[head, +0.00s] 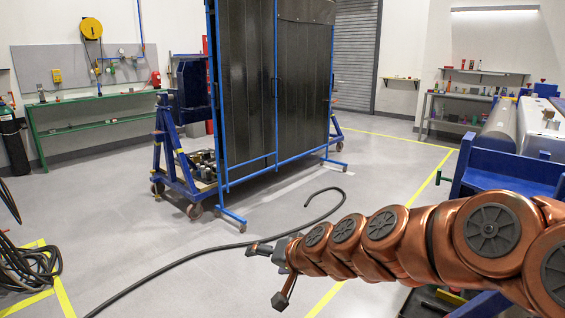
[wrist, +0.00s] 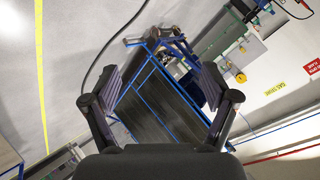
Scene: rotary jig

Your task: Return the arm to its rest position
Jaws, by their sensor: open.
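My copper-coloured arm (head: 400,242) reaches in from the right edge of the head view, stretched toward the middle over the floor. My gripper (head: 265,275) is at its far end, with its two dark fingers spread apart. In the wrist view my gripper (wrist: 162,82) also shows open, with nothing between the fingers. Beyond the fingers lies the dark panelled screen with a blue frame (wrist: 160,100), well away from them. My gripper touches nothing that I can see.
The screen (head: 250,95) stands on wheels at the back middle, beside a blue wheeled stand (head: 172,155). A black hose (head: 185,258) lies on the floor. A blue structure (head: 505,168) stands close behind my arm at right. A green bench (head: 95,98) is at far left. Open floor lies between.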

